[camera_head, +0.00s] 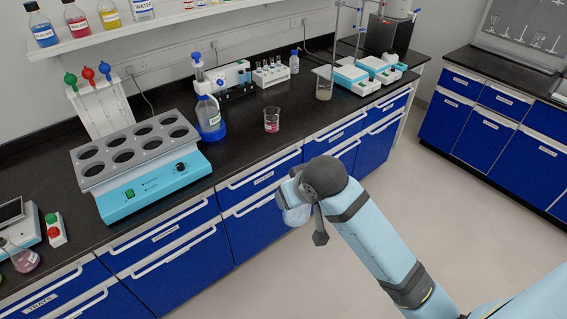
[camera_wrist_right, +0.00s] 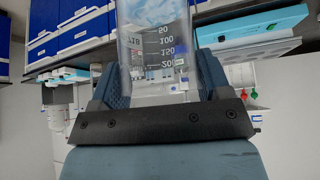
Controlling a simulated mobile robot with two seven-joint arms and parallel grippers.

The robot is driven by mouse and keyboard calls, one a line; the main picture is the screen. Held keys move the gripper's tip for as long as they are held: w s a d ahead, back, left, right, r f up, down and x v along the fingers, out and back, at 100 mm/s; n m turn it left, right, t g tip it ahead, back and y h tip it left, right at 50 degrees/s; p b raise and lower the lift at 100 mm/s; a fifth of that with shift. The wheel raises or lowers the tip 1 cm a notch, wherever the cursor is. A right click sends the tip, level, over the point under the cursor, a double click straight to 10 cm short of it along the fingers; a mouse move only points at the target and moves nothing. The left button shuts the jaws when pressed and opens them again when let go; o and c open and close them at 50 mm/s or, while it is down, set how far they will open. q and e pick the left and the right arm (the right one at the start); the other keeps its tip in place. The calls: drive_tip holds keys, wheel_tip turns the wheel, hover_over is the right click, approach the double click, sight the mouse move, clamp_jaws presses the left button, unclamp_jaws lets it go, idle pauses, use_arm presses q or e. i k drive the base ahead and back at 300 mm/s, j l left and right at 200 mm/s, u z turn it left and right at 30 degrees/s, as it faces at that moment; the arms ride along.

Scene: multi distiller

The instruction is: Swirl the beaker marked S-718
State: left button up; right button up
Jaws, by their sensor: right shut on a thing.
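The clear glass beaker (camera_wrist_right: 155,45) fills the upper middle of the right wrist view. Its upside-down printing shows "718" and a scale from 50 to 200. Some pale bluish-white content or reflection shows inside; I cannot tell which. My right gripper (camera_wrist_right: 155,88) is shut on the beaker, with a finger on each side of it. In the head view the beaker (camera_head: 294,214) shows partly behind my right wrist, in front of the blue drawers. My right gripper (camera_head: 298,200) is mostly hidden there by the wrist. My left gripper is not in view.
A beaker with pink liquid (camera_head: 272,122) stands near the bench edge, and another beaker (camera_head: 324,85) stands farther right. The floor to the right is clear.

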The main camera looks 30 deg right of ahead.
sight(325, 79)
drive_tip(key=i+j+z, duration=0.1)
drive_tip(key=z, duration=0.35)
drive_tip(key=j+z, duration=0.25)
drive_tip(key=z, duration=0.2)
drive_tip(key=j+z, duration=0.2)
drive_tip(key=j, duration=0.15)
drive_tip(key=i+j+z, duration=0.2)
drive_tip(key=j, duration=0.15)
drive_tip(key=j+z, duration=0.15)
drive_tip(key=j, duration=1.2)
drive_tip(key=k, duration=0.05)
